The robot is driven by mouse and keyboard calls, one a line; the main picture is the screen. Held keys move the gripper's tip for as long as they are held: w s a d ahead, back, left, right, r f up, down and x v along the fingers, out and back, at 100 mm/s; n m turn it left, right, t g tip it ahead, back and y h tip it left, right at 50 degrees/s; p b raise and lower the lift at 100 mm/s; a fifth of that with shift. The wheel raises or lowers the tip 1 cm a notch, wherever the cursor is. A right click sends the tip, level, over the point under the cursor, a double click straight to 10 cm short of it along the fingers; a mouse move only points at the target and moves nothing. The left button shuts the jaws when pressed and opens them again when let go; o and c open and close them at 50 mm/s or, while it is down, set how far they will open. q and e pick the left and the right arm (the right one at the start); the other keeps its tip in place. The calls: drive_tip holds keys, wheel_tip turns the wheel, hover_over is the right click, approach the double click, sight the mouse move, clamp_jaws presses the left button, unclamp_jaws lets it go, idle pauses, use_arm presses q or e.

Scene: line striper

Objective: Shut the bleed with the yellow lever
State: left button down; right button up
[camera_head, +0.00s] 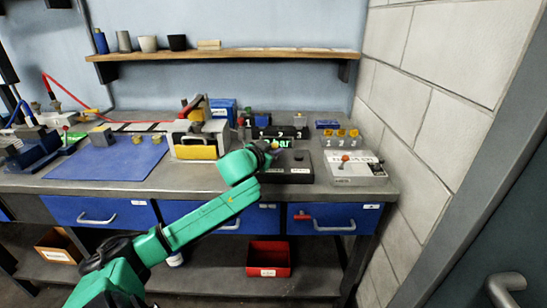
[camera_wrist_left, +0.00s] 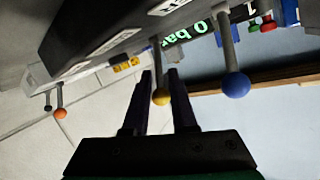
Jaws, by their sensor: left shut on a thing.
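The yellow lever (camera_wrist_left: 161,97), a ball knob on a thin grey rod, stands out from a dark box (camera_wrist_left: 90,40) in the left wrist view. My left gripper (camera_wrist_left: 160,90) is shut on it, with the ball between the two dark fingers. A blue-knobbed lever (camera_wrist_left: 236,85) stands on the same box, to the right. In the head view my left gripper (camera_head: 270,148) is at the box (camera_head: 291,174), and its wrist hides part of it. A green display (camera_head: 279,143) stands behind; it reads "0 bar" in the wrist view (camera_wrist_left: 191,50). My right gripper is not in view.
A pale box (camera_head: 350,175) with an orange-red knob (camera_head: 345,158) stands to the right, near the block wall. A grey case with a yellow front (camera_head: 195,152) and a blue mat (camera_head: 108,160) lie to the left. A shelf (camera_head: 230,54) runs behind.

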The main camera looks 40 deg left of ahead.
use_arm(q)
drive_tip(key=shift+r, duration=0.3)
drive_tip(key=c, duration=0.8)
unclamp_jaws()
drive_tip(key=shift+d, duration=0.1)
drive_tip(key=shift+c, duration=0.2)
drive_tip(key=shift+d+f, duration=0.1)
drive_tip(key=shift+f, duration=0.1)
drive_tip(key=shift+s, duration=0.6)
drive_tip(key=p+v, duration=0.1)
drive_tip(key=v, duration=1.2)
drive_tip(key=shift+d, duration=0.2)
